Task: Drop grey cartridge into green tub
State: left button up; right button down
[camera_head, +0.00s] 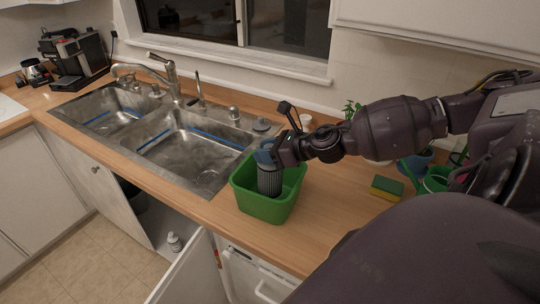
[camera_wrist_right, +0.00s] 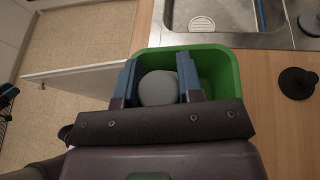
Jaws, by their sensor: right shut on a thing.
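The green tub (camera_head: 266,212) stands on the wooden counter to the right of the sink; it also shows in the right wrist view (camera_wrist_right: 232,85). The grey cartridge (camera_head: 269,183) is upright, with its lower part inside the tub's opening. My right gripper (camera_head: 264,155) is shut on the cartridge's top end. In the right wrist view its two blue fingers lie on either side of the round grey cartridge top (camera_wrist_right: 158,88). Whether the cartridge touches the tub floor is hidden by the front wall.
A double steel sink (camera_head: 185,140) with a faucet (camera_head: 165,68) lies left of the tub. A green and yellow sponge (camera_head: 387,188) and a watering can (camera_head: 436,179) are on the right. A cabinet door (camera_head: 186,270) hangs open below the counter.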

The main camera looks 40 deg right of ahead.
jog(key=c, duration=0.7)
grip_release()
jog(key=shift+s+d+r, duration=0.1)
jog(key=shift+s+d, duration=0.15)
jog(key=shift+s, duration=0.2)
jog(key=shift+b+v, duration=0.5)
jog(key=shift+v, duration=0.4)
jog(key=shift+s+d+r, duration=0.25)
jog(key=shift+s, duration=0.35)
pick_arm(q)
jog(key=shift+p, duration=0.35)
pick_arm(e)
jog(key=shift+v, duration=3.3)
